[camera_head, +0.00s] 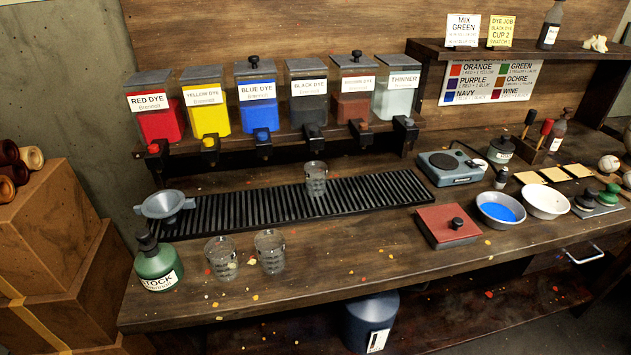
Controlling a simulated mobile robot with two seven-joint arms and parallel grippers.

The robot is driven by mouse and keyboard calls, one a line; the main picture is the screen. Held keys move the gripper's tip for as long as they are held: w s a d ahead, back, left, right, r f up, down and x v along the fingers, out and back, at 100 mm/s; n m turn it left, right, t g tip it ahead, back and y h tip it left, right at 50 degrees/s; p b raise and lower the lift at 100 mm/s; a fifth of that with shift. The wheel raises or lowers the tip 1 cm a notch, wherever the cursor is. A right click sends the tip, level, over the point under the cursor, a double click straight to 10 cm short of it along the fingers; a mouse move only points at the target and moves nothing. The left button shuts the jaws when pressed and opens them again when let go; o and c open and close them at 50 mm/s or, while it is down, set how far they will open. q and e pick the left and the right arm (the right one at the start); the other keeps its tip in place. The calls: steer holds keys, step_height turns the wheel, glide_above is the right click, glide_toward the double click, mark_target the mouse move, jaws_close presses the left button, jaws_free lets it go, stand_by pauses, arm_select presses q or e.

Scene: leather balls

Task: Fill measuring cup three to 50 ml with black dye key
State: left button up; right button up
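The black dye dispenser (308,98) stands on the rear shelf, between the blue and brown dye dispensers. Its dark tap (311,137) is below, hard to make out against the shelf. A clear measuring cup (316,180) stands upright on the black slatted drip tray (245,212), roughly below the black tap. It looks empty. Two more clear measuring cups, a left one (221,259) and a right one (270,252), stand upright on the front of the bench. I cannot tell which cup is number three. Neither of my grippers is in view.
A grey funnel (165,206) and a green stock bottle (157,264) stand at the left. A scale (450,167), a red-topped box (447,226), and bowls of blue (500,211) and white (545,200) are at the right.

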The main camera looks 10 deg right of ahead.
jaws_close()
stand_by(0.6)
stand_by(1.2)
